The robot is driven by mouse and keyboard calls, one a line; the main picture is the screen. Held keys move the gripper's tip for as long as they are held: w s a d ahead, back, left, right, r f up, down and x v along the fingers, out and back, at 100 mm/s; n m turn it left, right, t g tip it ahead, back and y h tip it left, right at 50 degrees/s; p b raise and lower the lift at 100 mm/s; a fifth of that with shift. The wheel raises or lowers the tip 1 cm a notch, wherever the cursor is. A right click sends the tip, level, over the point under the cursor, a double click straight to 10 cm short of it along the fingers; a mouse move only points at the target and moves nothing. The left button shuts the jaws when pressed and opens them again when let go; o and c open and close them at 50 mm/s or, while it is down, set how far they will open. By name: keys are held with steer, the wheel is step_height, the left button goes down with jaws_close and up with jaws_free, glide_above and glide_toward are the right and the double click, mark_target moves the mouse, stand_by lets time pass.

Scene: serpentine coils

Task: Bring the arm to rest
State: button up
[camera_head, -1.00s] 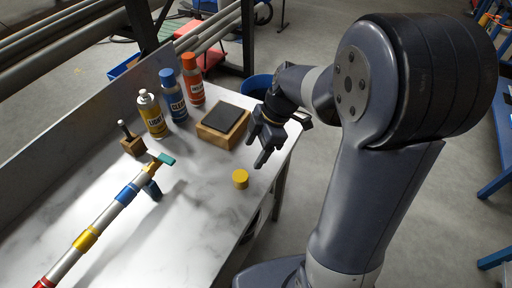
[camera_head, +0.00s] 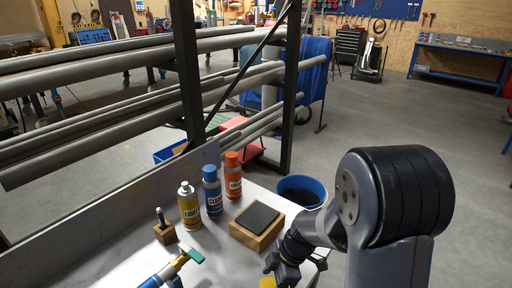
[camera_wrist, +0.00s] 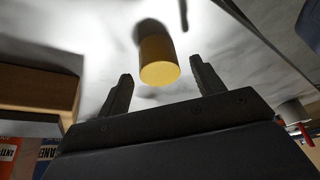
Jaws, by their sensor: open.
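My gripper (camera_head: 280,270) hangs over the near right part of the light worktable, at the lower edge of the head view. It is open and empty. In the wrist view its two dark fingers (camera_wrist: 162,72) stand apart. A yellow cylinder (camera_wrist: 160,62) shows beyond and between them, apart from both. The same yellow cylinder (camera_head: 267,283) is partly cut off at the bottom of the head view, beside the gripper. My arm is bent, with its large shoulder joint at the right of the head view.
A wooden block with a dark top (camera_head: 257,226) stands just left of my gripper. Yellow (camera_head: 189,206), blue (camera_head: 212,191) and orange (camera_head: 233,176) cans stand behind it. A blue bin (camera_head: 302,190) stands beyond the table. Floor at right is clear.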

steer(key=shift+x, duration=0.95)
steer(key=shift+r, duration=0.55)
steer(key=shift+f, duration=0.1)
